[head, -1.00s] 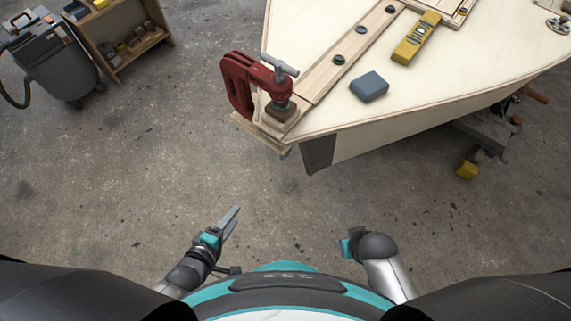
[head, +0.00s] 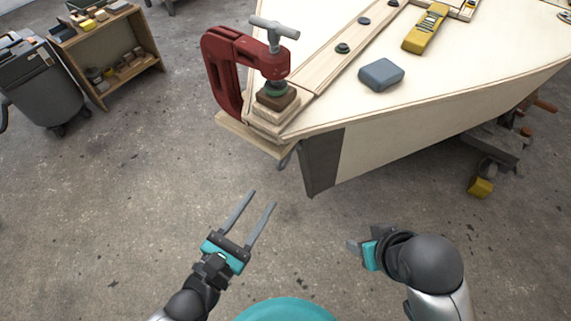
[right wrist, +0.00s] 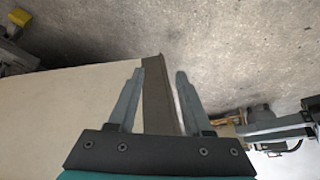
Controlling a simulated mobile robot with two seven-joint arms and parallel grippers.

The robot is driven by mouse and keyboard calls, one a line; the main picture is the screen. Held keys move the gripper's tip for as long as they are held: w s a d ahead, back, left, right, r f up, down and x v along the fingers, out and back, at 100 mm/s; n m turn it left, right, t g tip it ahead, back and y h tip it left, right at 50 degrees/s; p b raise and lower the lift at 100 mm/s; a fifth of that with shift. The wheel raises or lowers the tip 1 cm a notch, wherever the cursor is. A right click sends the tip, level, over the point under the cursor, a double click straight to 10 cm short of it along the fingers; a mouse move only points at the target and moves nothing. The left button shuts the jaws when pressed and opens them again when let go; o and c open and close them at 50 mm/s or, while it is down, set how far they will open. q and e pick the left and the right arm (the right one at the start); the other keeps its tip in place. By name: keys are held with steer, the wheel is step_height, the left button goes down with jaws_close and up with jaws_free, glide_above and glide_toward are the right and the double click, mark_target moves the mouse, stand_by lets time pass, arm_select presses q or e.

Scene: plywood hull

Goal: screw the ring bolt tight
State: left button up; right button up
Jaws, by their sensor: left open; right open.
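The ring bolt (head: 286,159) shows in the head view as a small grey ring under the front corner of the hull, beside the dark stem strip (head: 322,160). How far it is screwed in cannot be told. My left gripper (head: 263,197) is open and empty over the floor, below and left of the ring, fingers pointing up toward the hull and apart from it. My right gripper (head: 352,246) is to the right and lower, partly hidden by its own wrist. In the right wrist view its fingers (right wrist: 155,76) are open and empty, with the hull's dark edge behind them.
A red clamp (head: 225,75) grips wooden pads (head: 272,115) on the hull corner above the ring. A grey-blue block (head: 381,74) and a yellow tool (head: 425,28) lie on the deck. A shelf (head: 110,55) and grey machine (head: 40,85) stand left. The floor before the hull is clear.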

mark_target(286, 162)
arm_select(q)
steer(key=shift+b+x, duration=1.5)
steer(key=shift+x, duration=3.45)
steer(key=shift+b+x, duration=0.35)
steer(key=shift+x, duration=0.65)
arm_select(e)
steer(key=w+a+t+y, duration=0.3)
steer(key=w+a+t, duration=0.2)
steer(key=a, duration=0.3)
steer(key=shift+w+n+t+y, duration=0.3)
steer(key=shift+t, duration=0.5)
arm_select(q)
steer(key=shift+f, duration=0.1)
arm_select(e)
steer(key=shift+r, duration=0.1)
arm_select(q)
steer(key=shift+c, duration=0.2)
jaws_close()
